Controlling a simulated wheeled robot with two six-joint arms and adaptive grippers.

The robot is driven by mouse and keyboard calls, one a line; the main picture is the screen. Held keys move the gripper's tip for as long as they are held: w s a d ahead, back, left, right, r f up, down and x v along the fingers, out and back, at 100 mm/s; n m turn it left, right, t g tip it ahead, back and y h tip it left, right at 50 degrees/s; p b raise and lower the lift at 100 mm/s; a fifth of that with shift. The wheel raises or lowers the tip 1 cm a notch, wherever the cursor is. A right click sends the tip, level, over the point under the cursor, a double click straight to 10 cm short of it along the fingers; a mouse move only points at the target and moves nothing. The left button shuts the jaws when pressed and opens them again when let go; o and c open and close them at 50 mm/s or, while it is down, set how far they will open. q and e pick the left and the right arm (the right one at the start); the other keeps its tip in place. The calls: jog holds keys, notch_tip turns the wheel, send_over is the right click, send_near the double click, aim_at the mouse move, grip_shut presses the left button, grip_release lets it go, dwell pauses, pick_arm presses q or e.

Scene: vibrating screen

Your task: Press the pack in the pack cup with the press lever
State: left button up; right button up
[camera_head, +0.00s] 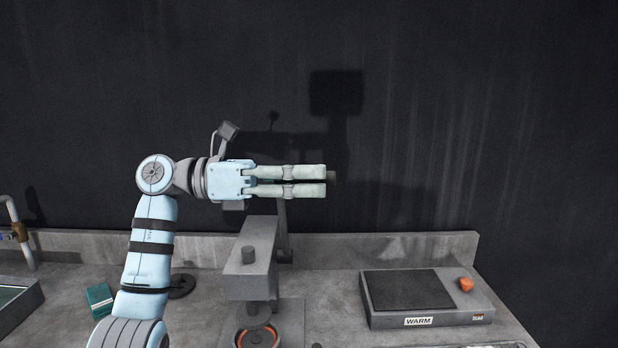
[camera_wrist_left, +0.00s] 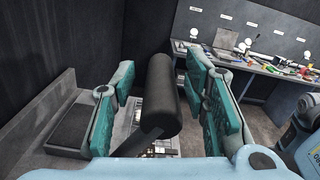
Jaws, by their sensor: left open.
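The grey press (camera_head: 252,282) stands on the counter at lower middle in the head view. Its press lever (camera_head: 283,214) rises behind my left gripper (camera_head: 322,181). The lever's dark round grip (camera_wrist_left: 161,95) shows large in the left wrist view, between the two green-padded fingers, with space on both sides. My left gripper is open, level, pointing right. The pack cup (camera_head: 243,337), with an orange-red rim, sits under the press head at the bottom edge. The pack inside cannot be made out. My right gripper is not in view.
A warming plate (camera_head: 412,292) marked WARM, with an orange knob (camera_head: 466,284), lies to the right. A teal box (camera_head: 99,298) and a pipe tap (camera_head: 17,232) are at left. A low backsplash (camera_head: 380,249) runs along the dark wall. A cluttered workbench (camera_wrist_left: 270,66) shows in the wrist view.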

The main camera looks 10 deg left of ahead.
pick_arm(q)
jog(key=shift+d, duration=0.25)
jog(key=shift+c, duration=0.6)
grip_shut()
jog(key=shift+f, duration=0.1)
